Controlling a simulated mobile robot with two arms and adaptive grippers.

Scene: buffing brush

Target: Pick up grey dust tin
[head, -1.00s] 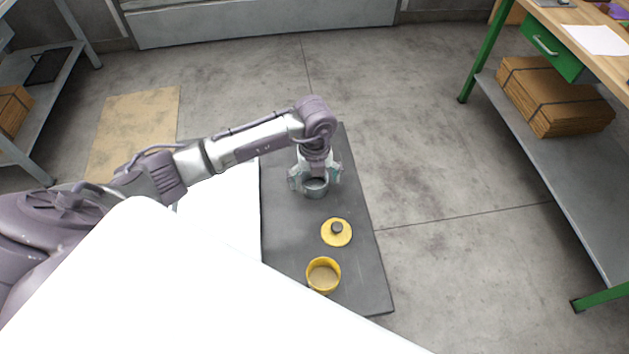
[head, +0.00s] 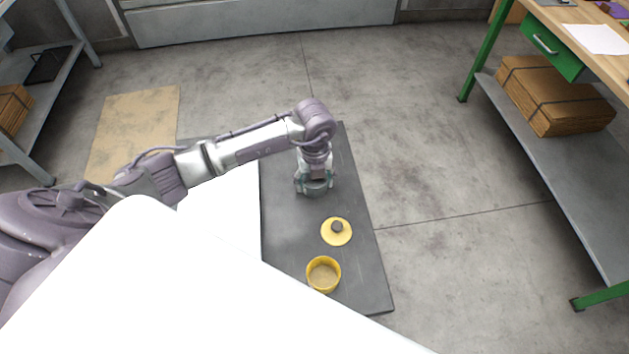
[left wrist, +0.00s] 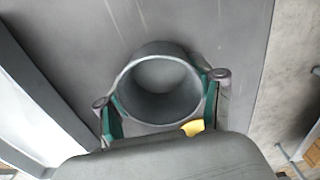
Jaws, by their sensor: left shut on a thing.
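The grey dust tin (head: 316,190) stands upright on the dark grey mat (head: 290,230), partly hidden by my left gripper in the head view. In the left wrist view the tin (left wrist: 160,50) shows its round open mouth and grey inside. My left gripper (head: 315,184) reaches down over the tin and is shut on it. In the left wrist view the teal-lined fingers of the gripper (left wrist: 162,90) press on opposite sides of the tin. My right gripper is not in view.
A yellow lid (head: 337,233) with a dark knob lies on the mat nearer to me. A yellow open tin (head: 323,275) stands below it. A workbench with green legs (head: 485,50) is at the right. The floor between is clear.

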